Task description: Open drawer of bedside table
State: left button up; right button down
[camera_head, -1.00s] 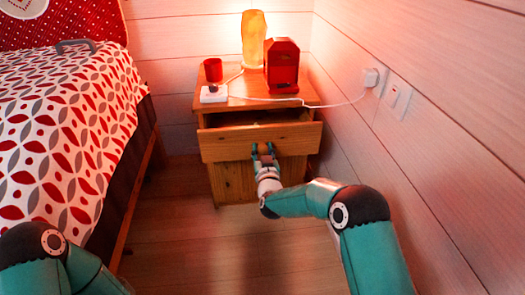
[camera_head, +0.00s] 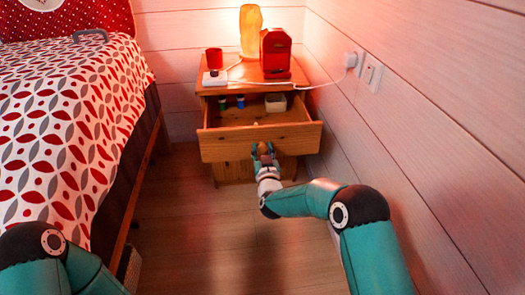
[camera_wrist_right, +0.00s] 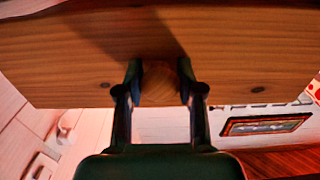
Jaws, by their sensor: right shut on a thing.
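The wooden bedside table (camera_head: 296,76) stands against the back wall, near the right wall. Its drawer (camera_head: 222,146) is pulled well out, and the inside shows from above. My right gripper (camera_head: 263,150) is at the middle of the drawer front, shut on the round wooden knob (camera_wrist_right: 158,86).
The drawer holds two small containers (camera_head: 240,101) and a white box (camera_head: 275,103). A red mug (camera_head: 214,58), a lit lamp (camera_head: 251,30), a red appliance (camera_head: 275,55) and a white socket block (camera_head: 214,78) stand on top. The bed (camera_head: 70,120) is left; the floor (camera_head: 215,235) between is clear.

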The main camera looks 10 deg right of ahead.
jog(key=c, duration=0.7)
grip_release()
jog(key=shift+s, duration=0.1)
jog(key=s, duration=1.1)
jog(key=shift+s, duration=0.35)
